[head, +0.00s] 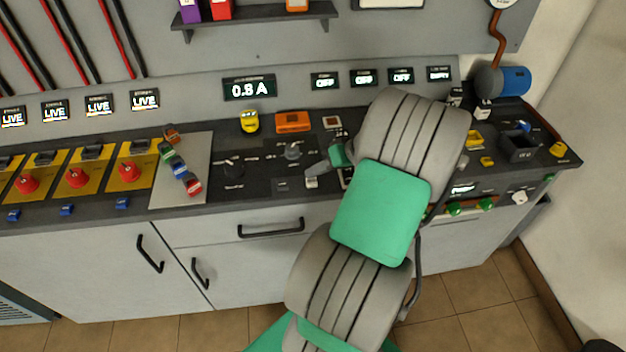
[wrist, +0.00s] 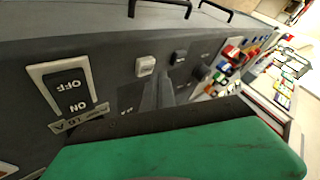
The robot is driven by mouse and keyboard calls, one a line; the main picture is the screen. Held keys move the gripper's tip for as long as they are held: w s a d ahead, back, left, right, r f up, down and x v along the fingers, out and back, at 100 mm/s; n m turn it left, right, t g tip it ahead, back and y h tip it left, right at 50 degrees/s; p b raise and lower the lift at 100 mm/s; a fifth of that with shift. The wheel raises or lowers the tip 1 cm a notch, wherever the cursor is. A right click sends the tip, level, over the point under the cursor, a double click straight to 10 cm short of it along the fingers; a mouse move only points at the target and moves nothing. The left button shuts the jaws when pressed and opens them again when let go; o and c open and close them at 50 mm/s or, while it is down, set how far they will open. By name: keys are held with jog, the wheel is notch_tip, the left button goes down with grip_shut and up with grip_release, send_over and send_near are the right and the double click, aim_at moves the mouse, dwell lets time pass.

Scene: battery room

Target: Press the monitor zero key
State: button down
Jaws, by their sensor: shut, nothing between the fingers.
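My gripper (head: 312,170) is shut and empty, low over the front part of the dark worktop. In the wrist view its grey fingers (wrist: 160,95) point at the panel surface. A small white key (head: 311,183) lies just in front of the fingertips; it also shows in the wrist view (wrist: 145,66), apart from the fingers in the picture. A small dark key (head: 282,184) is to its left, and to the right of the white key in the wrist view (wrist: 179,57). Their labels are too small to read, so I cannot tell which is the monitor zero key.
A rocker switch marked ON and OFF (wrist: 72,90) sits close beside the white key. A display (head: 249,88) reads 0.8 A. A grey board (head: 166,190) with coloured blocks lies to the left. An orange box (head: 293,122) and a yellow object (head: 250,122) stand behind.

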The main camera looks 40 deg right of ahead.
aim_at(315, 182)
jog(key=shift+w+f, duration=0.1)
jog(key=shift+f, duration=0.3)
jog(key=shift+f+b, duration=0.45)
dwell(0.4)
jog(key=shift+r, duration=0.1)
jog(key=shift+r+p, duration=0.75)
notch_tip(315, 182, up, 5)
jog(key=p, duration=0.4)
jog(key=shift+r, duration=0.1)
dwell(0.5)
